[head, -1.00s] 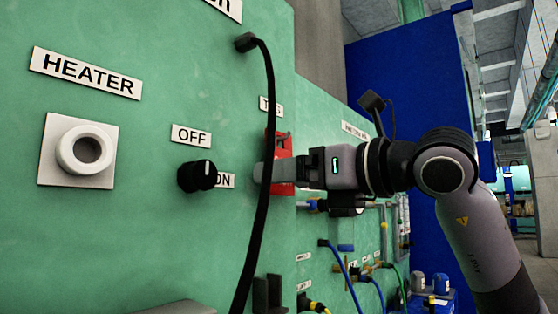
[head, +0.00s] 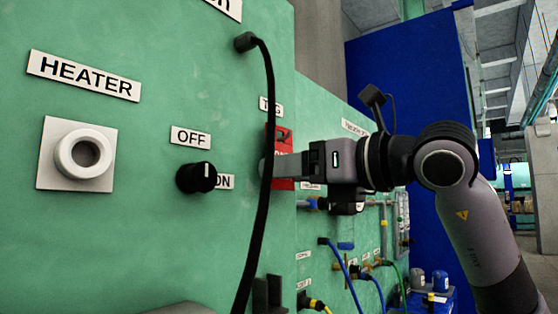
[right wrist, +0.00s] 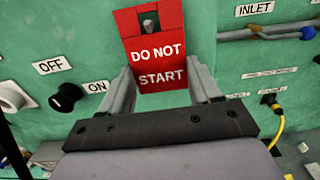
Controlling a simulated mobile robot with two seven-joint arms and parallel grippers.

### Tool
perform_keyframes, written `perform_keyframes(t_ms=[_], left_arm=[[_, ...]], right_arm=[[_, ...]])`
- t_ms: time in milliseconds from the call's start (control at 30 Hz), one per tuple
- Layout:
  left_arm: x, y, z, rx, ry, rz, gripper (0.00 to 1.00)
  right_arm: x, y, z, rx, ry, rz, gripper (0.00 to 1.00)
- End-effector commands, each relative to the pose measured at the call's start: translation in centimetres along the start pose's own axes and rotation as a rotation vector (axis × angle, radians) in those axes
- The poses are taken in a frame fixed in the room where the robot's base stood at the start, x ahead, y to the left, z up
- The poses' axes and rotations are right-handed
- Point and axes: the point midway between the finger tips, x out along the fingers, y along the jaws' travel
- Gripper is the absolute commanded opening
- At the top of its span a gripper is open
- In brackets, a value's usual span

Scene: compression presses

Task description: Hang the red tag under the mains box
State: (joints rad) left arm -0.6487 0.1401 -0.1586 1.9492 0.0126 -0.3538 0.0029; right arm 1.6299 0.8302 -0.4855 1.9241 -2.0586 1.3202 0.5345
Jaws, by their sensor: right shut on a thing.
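The red tag (right wrist: 155,50) reads "DO NOT START" in the right wrist view. It hangs flat at the green panel, with a grey peg showing through the hole at its top. In the head view the tag (head: 284,135) is partly covered by my right gripper. My right gripper (head: 272,167) is shut on the tag, with one finger at each side edge of its lower half in the right wrist view (right wrist: 161,80). I cannot make out a mains box for certain.
A black cable (head: 267,130) hangs in front of the panel, across my right fingertips in the head view. A black OFF/ON knob (head: 196,177) and a white heater socket (head: 84,155) are to the left. Pipes (right wrist: 265,33) and a yellow cable (right wrist: 279,120) are to the right.

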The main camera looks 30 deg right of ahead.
Motion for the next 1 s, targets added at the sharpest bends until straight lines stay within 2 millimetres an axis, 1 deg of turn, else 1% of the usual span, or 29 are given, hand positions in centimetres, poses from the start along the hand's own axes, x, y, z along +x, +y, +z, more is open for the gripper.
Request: perform_keyframes(t_ms=[133, 533, 1000], left_arm=[[-0.2, 0.0, -0.3, 0.000, 0.000, 0.000, 0.00], [-0.1, 0.0, -0.2, 0.000, 0.001, 0.000, 0.00], [0.1, 0.1, 0.1, -0.001, 0.000, 0.001, 0.00]], right_arm=[[0.0, 0.0, 0.4, 0.000, 0.000, 0.000, 0.46], [-0.1, 0.0, 0.4, 0.000, -0.001, 0.000, 0.46], [-1.5, 0.0, 0.4, 0.000, -0.002, 0.000, 0.46]])
